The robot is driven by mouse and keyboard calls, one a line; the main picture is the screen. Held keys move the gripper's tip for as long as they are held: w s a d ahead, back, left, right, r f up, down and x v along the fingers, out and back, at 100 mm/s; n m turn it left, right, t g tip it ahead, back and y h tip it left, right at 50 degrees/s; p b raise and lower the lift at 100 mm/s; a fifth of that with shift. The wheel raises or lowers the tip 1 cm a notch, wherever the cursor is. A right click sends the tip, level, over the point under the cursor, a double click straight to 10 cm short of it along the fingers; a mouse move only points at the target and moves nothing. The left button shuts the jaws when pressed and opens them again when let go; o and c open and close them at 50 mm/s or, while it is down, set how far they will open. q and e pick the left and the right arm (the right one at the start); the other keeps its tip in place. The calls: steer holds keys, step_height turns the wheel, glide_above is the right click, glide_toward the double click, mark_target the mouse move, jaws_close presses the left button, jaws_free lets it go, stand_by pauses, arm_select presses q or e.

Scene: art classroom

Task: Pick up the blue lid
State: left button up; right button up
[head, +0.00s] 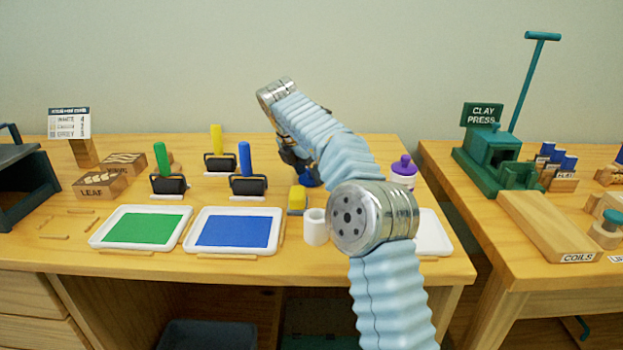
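A small patch of blue (311,179), which may be the blue lid, shows at the back of the table, right of the blue-handled roller. My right arm crosses in front and hides much of it. My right gripper (293,162) points down at or just above this blue thing, partly behind my own wrist and arm. Its fingers are dark and small here, so I cannot tell whether they are open, shut or touching the blue thing. My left gripper is not in view.
A yellow block (297,199) and a white cylinder (316,228) stand in front of the gripper. A purple-topped jar (403,173) stands right of my arm. Green (142,228) and blue (234,231) ink trays lie left, with rollers behind. A white tray (436,238) is partly hidden.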

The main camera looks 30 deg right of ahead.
steer(key=c, duration=0.3)
steer(key=shift+r, duration=0.15)
